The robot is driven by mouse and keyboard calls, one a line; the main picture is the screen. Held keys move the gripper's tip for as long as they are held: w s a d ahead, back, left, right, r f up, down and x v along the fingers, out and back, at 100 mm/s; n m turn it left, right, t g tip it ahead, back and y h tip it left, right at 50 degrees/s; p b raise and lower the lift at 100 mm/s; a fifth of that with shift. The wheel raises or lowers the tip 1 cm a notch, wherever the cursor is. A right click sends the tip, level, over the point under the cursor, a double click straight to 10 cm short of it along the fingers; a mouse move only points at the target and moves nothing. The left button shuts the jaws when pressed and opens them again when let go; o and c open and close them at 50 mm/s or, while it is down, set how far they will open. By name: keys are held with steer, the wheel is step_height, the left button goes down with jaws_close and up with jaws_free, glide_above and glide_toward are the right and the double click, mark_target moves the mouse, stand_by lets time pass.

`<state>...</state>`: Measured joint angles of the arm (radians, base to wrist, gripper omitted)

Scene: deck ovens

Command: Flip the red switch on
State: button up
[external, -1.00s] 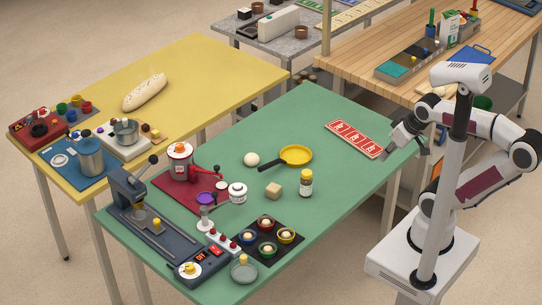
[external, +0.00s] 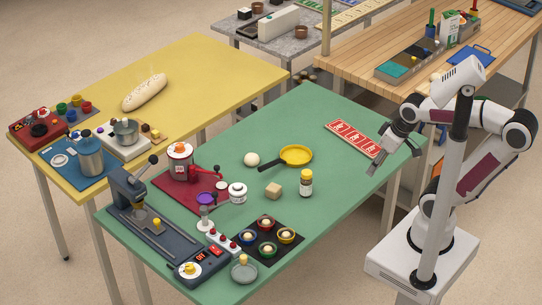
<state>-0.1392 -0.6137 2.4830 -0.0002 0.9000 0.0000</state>
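A red rocker switch (external: 216,250) sits on the dark base of the machine (external: 150,232) at the front left of the green table. Beside it is a small lit red display (external: 201,255) that seems to read OFF. The switch's tilt is too small to make out. My gripper (external: 378,165) is over the right end of the green table, near the red card strip, far from the switch. Its fingers look apart, with nothing between them.
A white box with red knobs (external: 223,240) stands close to the switch. The table's front right is clear.

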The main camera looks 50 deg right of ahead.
steer(key=w+a+f+n+g, duration=0.2)
steer(key=w+a+n, duration=0.1)
steer(key=w+a, duration=0.45)
steer(key=m+t, duration=0.2)
steer(key=m, duration=0.2)
glide_toward(213, 248)
steer(key=shift+s+a+r+m+h, duration=0.15)
steer(key=shift+s+r+m+h, duration=0.05)
steer(key=shift+r+m+h, duration=0.1)
steer(key=shift+x, duration=3.95)
